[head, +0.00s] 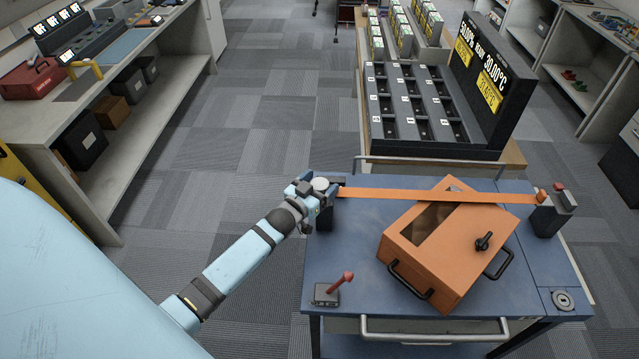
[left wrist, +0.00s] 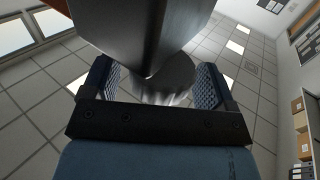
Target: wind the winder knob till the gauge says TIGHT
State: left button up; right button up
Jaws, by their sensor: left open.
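The winder (head: 325,217) is a dark block at the blue trolley's left edge, at the left end of an orange strap (head: 400,194). The strap runs straight across an orange case (head: 450,250) to the right. My left gripper (head: 318,187) is at the top of the winder, by a pale round knob (head: 321,184). In the left wrist view the grey knob (left wrist: 172,80) lies between the two open fingers (left wrist: 155,84), with a dark body beyond it. I cannot tell whether either finger touches it. I cannot make out a gauge reading. My right gripper is out of view.
The blue trolley (head: 345,250) also carries a small red-handled lever (head: 338,287) at front left and a dark strap anchor (head: 550,220) at right. A black slotted rack (head: 410,105) with a display stands behind. Carpet is clear between the trolley and the left bench.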

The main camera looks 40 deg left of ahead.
pick_arm(q)
jog(key=c, duration=0.9)
jog(key=shift+c, duration=0.2)
jog(key=shift+m+h, duration=0.3)
